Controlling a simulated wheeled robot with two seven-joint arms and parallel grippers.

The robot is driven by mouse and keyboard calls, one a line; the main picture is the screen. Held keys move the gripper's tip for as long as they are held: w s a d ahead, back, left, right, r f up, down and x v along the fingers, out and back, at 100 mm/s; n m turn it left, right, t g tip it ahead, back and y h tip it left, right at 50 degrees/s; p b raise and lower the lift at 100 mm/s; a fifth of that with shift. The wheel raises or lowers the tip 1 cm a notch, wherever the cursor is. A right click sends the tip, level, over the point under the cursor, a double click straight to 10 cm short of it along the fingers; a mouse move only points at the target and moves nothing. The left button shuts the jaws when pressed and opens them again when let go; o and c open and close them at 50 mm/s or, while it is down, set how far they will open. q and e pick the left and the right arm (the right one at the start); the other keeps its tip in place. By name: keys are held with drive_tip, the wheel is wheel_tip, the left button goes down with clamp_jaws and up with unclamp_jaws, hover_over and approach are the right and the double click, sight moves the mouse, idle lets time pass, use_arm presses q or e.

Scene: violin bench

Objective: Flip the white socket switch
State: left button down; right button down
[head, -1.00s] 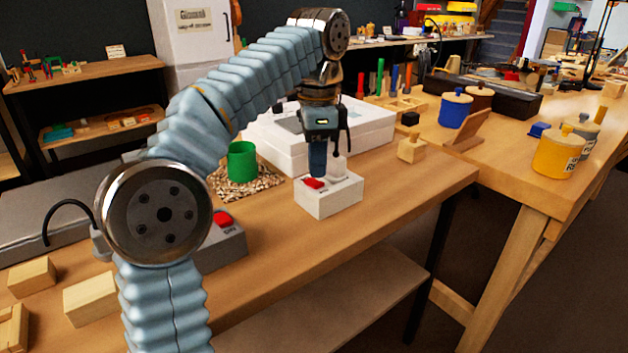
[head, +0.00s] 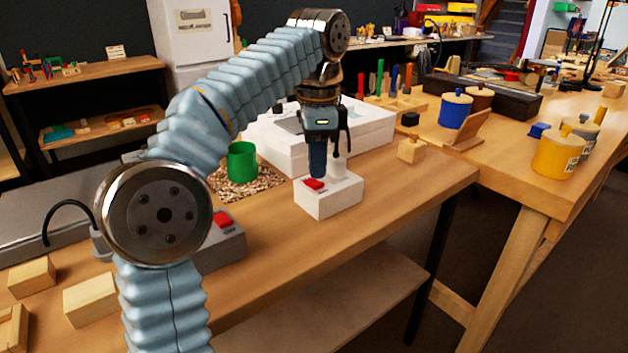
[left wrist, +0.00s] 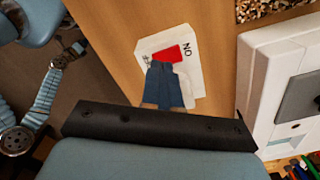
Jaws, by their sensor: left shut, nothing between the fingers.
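The white socket (head: 330,202) is a white box on the bench with a red rocker switch (head: 314,184) on its top and a pale round piece (head: 339,167) beside the switch. My left gripper (head: 318,174) points down over it, shut and empty, its blue fingertips right beside the red switch. In the left wrist view the fingertips (left wrist: 163,66) overlap the lower edge of the red switch (left wrist: 167,53). "ON" is printed on the white socket (left wrist: 192,72) there. I cannot tell whether the fingertips touch the switch. My right gripper is not in view.
A grey box with another red switch (head: 222,218) sits left on the bench, partly behind my arm. A green cup (head: 242,162) stands on a speckled mat. A large white case (head: 372,125) lies behind the socket. Wooden blocks (head: 90,298) lie front left.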

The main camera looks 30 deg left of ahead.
sight(318, 184)
use_arm(q)
drive_tip(key=shift+f+b, duration=0.65)
drive_tip(key=shift+f, duration=0.25)
idle(0.8)
drive_tip(key=shift+r, duration=0.1)
wheel_tip(318, 184, up, 5)
drive_tip(key=p, duration=0.5)
drive_tip(key=shift+r, duration=0.95)
